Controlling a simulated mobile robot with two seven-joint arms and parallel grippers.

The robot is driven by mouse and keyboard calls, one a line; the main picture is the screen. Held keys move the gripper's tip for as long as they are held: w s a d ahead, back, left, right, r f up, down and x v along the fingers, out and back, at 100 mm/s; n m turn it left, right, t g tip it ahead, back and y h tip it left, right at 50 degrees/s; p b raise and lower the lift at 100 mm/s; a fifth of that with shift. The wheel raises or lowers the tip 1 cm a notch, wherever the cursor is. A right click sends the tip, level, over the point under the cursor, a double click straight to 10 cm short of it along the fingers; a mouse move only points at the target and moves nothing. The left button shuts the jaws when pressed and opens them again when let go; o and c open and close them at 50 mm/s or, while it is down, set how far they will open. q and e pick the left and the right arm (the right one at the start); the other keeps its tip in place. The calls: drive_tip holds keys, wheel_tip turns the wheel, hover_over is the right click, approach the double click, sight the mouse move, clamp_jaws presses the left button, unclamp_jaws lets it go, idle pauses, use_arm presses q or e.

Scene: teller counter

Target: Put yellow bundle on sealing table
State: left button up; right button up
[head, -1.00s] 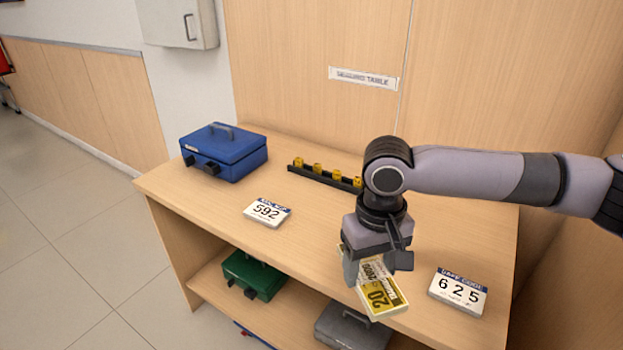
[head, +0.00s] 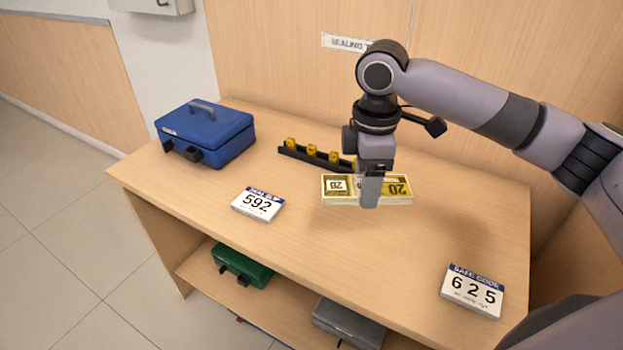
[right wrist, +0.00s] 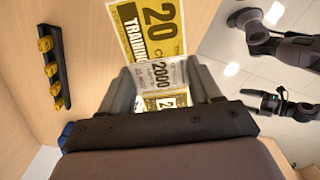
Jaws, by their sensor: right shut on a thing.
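The yellow bundle (head: 398,190) is a flat stack of yellow and white notes marked 20. My right gripper (head: 370,190) is shut around its middle, pointing down, and holds it roughly level over the sealing table (head: 300,245). I cannot tell whether its underside touches the tabletop. The bundle also shows between the fingers in the right wrist view (right wrist: 155,72). The table is light wood, under a wall sign (head: 347,42) partly hidden by my arm. What seems to be my left gripper (right wrist: 285,105) shows small in the right wrist view, its jaws unclear.
A blue cash box (head: 205,135) stands at the back left. A black rack (head: 300,155) with yellow pieces lies behind the bundle. Cards reading 592 (head: 257,204) and 625 (head: 472,291) lie on the top. A green box (head: 241,264) and a grey box (head: 348,322) are on the shelf below.

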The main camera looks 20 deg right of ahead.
sight(372, 242)
drive_tip(key=n, duration=0.2)
drive_tip(key=d+r+n, duration=0.1)
drive_tip(key=n, duration=0.1)
drive_tip(key=w+d+n, duration=0.1)
drive_tip(key=n, duration=0.1)
drive_tip(key=shift+w+d+r+n, duration=0.1)
drive_tip(key=shift+d+r+n, duration=0.1)
drive_tip(key=shift+r+n, duration=0.1)
drive_tip(key=f+n, duration=0.2)
drive_tip(key=f, duration=0.4)
drive_tip(key=d+f+n+b, duration=0.1)
drive_tip(key=f, duration=0.5)
drive_tip(key=d+f+n, duration=0.1)
drive_tip(key=f+n, duration=0.1)
drive_tip(key=f, duration=0.5)
drive_tip(key=shift+w+d+n, duration=0.2)
drive_tip(key=shift+n, duration=0.1)
drive_tip(key=shift+f, duration=0.1)
drive_tip(key=o, duration=1.1)
